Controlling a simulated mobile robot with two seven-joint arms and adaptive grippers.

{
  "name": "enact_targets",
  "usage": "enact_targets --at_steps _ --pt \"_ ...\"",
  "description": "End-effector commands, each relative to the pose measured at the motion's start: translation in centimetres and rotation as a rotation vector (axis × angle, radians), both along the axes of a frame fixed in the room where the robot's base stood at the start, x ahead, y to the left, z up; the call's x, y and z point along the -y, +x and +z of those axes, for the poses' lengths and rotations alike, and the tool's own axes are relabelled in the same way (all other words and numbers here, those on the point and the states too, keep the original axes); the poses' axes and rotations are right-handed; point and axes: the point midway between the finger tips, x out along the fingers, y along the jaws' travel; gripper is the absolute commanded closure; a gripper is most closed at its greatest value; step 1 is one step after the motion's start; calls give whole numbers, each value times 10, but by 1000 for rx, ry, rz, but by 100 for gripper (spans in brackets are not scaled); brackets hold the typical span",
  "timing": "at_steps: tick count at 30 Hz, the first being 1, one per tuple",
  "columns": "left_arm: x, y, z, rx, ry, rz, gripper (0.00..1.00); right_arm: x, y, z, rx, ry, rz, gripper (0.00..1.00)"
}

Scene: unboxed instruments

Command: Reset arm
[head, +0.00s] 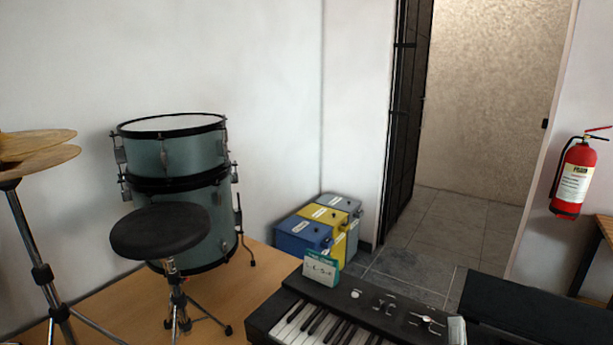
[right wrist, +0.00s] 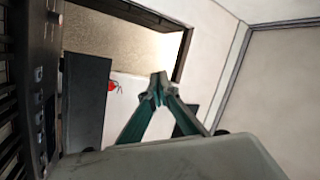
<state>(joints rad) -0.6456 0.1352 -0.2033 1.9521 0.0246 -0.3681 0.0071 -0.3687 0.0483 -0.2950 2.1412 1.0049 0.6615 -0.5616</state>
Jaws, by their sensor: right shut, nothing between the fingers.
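My right gripper (right wrist: 158,88) shows in the right wrist view, its two green fingers meeting at the tips. It is shut and holds nothing. The black keyboard (right wrist: 42,70) runs along the left edge of that view, apart from the fingers in the picture. I cannot make out either gripper in the head view. The left gripper is in no frame.
In the head view the keyboard (head: 385,308) stands at the bottom, a small green-and-white box (head: 321,271) on it. A drum stool (head: 160,232), drums (head: 180,155) and cymbals (head: 38,160) stand left. A fire extinguisher (head: 574,180) hangs right of the open doorway.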

Motion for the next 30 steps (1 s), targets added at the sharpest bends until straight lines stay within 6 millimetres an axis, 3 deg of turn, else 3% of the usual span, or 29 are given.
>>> enact_targets --at_steps 3,7,12,16,21,30 --pt "0 -1 -1 -2 0 -1 67 -50 -8 -49 -115 -313 157 100" --pt "0 -3 -2 -5 0 0 67 -89 -26 -128 -294 -601 318 100" --pt "0 -3 -2 -5 1 -1 67 -100 -66 -234 -554 -887 469 100" --pt "0 -3 -2 -5 1 -1 67 -87 -99 -295 -728 -1041 536 100" --pt "1 -3 -2 -6 0 -2 67 -69 -127 -336 -862 -1151 571 100" --pt "1 -3 -2 -6 0 -2 67 -64 -133 -345 -894 -1175 576 100"
